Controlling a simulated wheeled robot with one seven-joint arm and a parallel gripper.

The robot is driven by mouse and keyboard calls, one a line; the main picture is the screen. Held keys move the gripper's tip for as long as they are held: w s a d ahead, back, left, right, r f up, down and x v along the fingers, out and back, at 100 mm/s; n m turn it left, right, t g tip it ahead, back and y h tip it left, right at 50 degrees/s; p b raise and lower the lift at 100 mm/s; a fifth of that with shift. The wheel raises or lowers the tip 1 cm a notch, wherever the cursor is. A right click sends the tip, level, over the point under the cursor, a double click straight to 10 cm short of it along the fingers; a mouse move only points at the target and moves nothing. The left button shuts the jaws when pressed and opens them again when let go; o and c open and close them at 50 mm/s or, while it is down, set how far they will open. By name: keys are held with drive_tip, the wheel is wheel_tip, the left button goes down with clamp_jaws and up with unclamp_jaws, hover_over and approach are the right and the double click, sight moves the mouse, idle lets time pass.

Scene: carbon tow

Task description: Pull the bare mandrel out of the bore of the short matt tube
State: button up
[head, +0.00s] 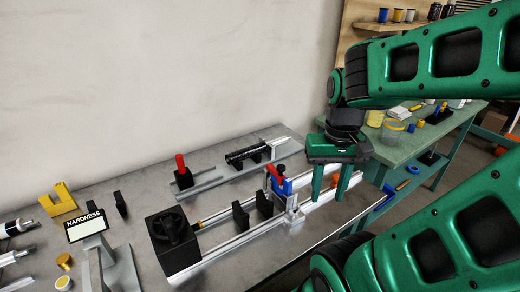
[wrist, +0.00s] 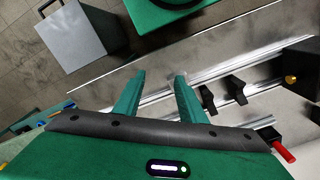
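My gripper (head: 330,198) hangs over the right part of the long rail fixture, its two green fingers pointing down and apart. In the wrist view the fingers (wrist: 157,80) also stand apart, with nothing clearly held between them. A dark ribbed tube (head: 243,155) lies on black blocks at the back of the bench, with a bare silver rod (head: 276,144) at its right end. I cannot tell whether this is the short matt tube and mandrel. Dark and silver rods (head: 14,228) also lie at the far left. My gripper is apart from all of these.
The rail fixture carries a black headstock (head: 170,243), two black supports (head: 240,216) and a blue-and-red clamp (head: 280,184) just left of my gripper. A red-handled clamp (head: 182,174) stands behind. A hardness sign (head: 86,226) and yellow block (head: 58,200) stand left. A green table (head: 425,140) is right.

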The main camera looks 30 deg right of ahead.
idle(0.3)
drive_tip(key=shift+o, duration=1.1)
drive_tip(key=shift+s+r, duration=0.15)
drive_tip(key=shift+s, duration=0.1)
drive_tip(key=w+d+r+m+g+y, duration=0.1)
drive_tip(key=w+d+m, duration=0.2)
drive_tip(key=w, duration=0.8)
drive_tip(key=w+d+r+m, duration=0.1)
drive_tip(key=w+d+m, duration=0.15)
drive_tip(key=w, duration=0.75)
drive_tip(key=w+d+r+m+g+y, duration=0.1)
drive_tip(key=w+d+r+m, duration=0.2)
drive_tip(key=w, duration=0.8)
drive_tip(key=w+d+f+m+y, duration=0.2)
drive_tip(key=w+d+f+m, duration=0.25)
drive_tip(key=w+d, duration=0.35)
drive_tip(key=shift+n+t, duration=0.3)
drive_tip(key=shift+n, duration=0.2)
drive_tip(key=x, duration=1.1)
drive_tip(key=shift+s+a+f, duration=0.1)
drive_tip(key=shift+s+a, duration=0.05)
drive_tip(key=shift+a, duration=0.2)
drive_tip(key=shift+c, duration=0.3)
drive_tip(key=shift+d, duration=0.1)
drive_tip(key=c, duration=1)
